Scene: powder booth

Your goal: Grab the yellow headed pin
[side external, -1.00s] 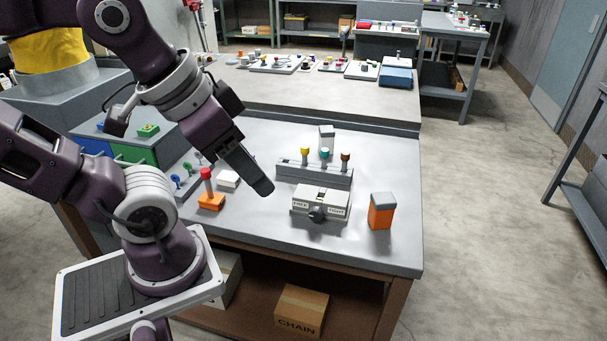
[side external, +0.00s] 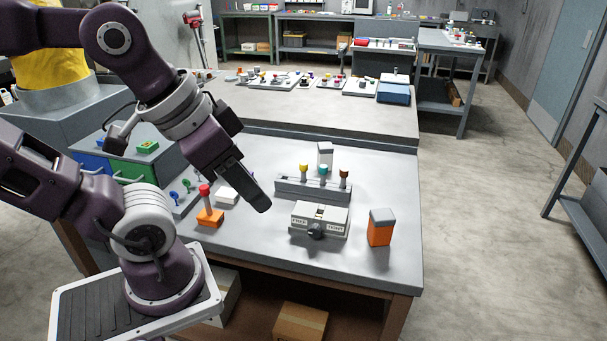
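The yellow headed pin (side external: 304,169) stands upright at the left end of a grey rack (side external: 315,190) on the workbench. A teal headed pin (side external: 323,171) and a brown headed pin (side external: 344,175) stand to its right in the same rack. My gripper (side external: 263,207) points down and to the right, above the bench. It is left of the rack and apart from the pin. Its fingers show side-on as one dark shape, so I cannot tell whether they are open. I see nothing held in it.
A white box with a black knob (side external: 319,220) sits in front of the rack. An orange block with a grey top (side external: 380,227) is at the right. A red-topped stick in an orange base (side external: 207,208) and a white block (side external: 228,194) are left of my gripper.

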